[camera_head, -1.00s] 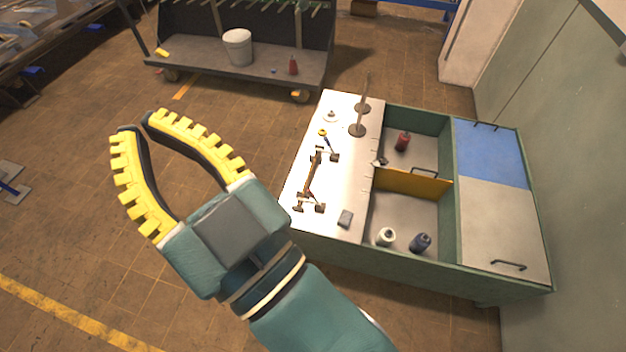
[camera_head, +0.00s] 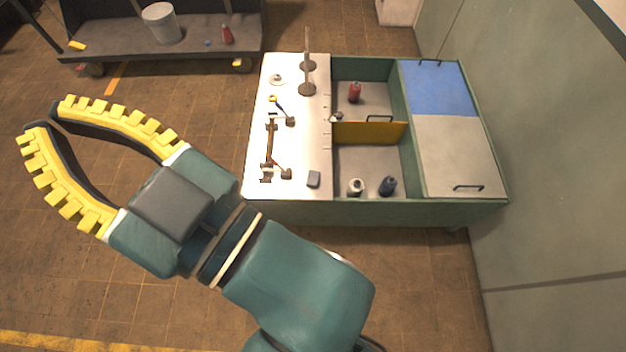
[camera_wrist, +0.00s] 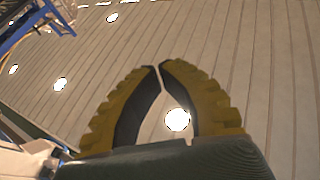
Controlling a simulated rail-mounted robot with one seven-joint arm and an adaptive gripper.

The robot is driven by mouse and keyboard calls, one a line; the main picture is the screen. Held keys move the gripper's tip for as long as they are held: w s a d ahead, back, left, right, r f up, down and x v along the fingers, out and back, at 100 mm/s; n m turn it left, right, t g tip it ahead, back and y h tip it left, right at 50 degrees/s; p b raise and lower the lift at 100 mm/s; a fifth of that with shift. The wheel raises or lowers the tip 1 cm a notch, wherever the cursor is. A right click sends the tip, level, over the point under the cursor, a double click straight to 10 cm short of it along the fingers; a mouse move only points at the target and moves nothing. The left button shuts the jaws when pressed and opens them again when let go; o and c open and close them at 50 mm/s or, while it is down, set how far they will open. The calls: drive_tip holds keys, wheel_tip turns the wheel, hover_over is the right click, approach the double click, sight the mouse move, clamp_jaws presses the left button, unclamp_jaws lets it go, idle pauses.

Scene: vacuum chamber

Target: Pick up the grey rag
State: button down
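A small dark grey folded piece (camera_head: 314,179), seemingly the grey rag, lies on the white worktop near its front right corner in the head view. My gripper (camera_head: 42,115) is at the left of the head view, raised and well away from the worktop. Its two yellow-ribbed fingers curve inward with a wide empty space between them and a narrow gap at the tips. In the wrist view my gripper (camera_wrist: 159,67) is empty against a ceiling with lamps; the rag does not show there.
The white worktop (camera_head: 291,125) also carries a brown bracket (camera_head: 269,145), small tools and a rod stand (camera_head: 307,88). Right of it are open compartments with a red bottle (camera_head: 354,93), a white bottle (camera_head: 355,187) and a dark blue bottle (camera_head: 388,186). A cart (camera_head: 200,52) stands behind.

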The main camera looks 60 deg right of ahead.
unclamp_jaws()
idle(0.4)
drive_tip(key=shift+d, duration=0.1)
